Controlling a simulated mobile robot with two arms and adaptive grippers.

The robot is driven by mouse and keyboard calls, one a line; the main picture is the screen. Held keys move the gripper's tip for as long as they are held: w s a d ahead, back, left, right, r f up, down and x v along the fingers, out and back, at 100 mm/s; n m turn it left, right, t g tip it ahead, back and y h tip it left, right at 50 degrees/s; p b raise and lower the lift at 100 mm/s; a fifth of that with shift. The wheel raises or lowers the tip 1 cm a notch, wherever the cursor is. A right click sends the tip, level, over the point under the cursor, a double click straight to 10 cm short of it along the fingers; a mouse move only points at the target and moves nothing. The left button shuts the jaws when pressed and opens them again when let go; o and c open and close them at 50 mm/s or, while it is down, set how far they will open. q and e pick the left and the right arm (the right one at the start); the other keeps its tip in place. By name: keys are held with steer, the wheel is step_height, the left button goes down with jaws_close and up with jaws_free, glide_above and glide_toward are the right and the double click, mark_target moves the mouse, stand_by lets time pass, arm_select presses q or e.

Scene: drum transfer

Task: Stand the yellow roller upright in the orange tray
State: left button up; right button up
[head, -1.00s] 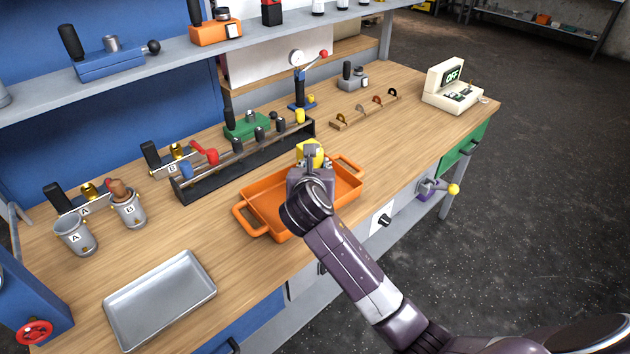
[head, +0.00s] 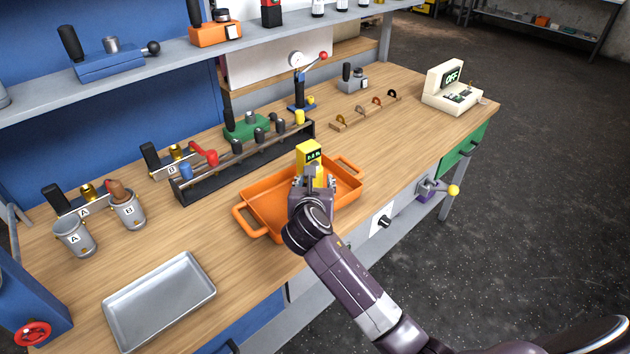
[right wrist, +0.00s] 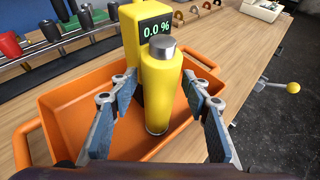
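The yellow roller (right wrist: 162,92), a cylinder with a silver cap, stands upright on the floor of the orange tray (right wrist: 75,108) in the right wrist view. In the head view my gripper hides it, and the tray (head: 262,221) shows around the gripper. My right gripper (right wrist: 160,125) is open, with one finger on each side of the roller and a visible gap on both sides. It also shows from behind in the head view (head: 312,184). My left gripper is in neither view.
A yellow box with a 0.0 % display (right wrist: 130,35) is just behind the roller; it also shows in the head view (head: 308,155). A black rack (head: 245,165) with several knobs stands behind the tray. An empty metal tray (head: 160,297) lies at front left.

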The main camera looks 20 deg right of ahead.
steer(key=shift+s+a+r, duration=0.1)
steer(key=shift+r, duration=0.1)
steer(key=v, duration=1.1)
steer(key=shift+s+a, duration=0.15)
steer(key=shift+s, duration=0.15)
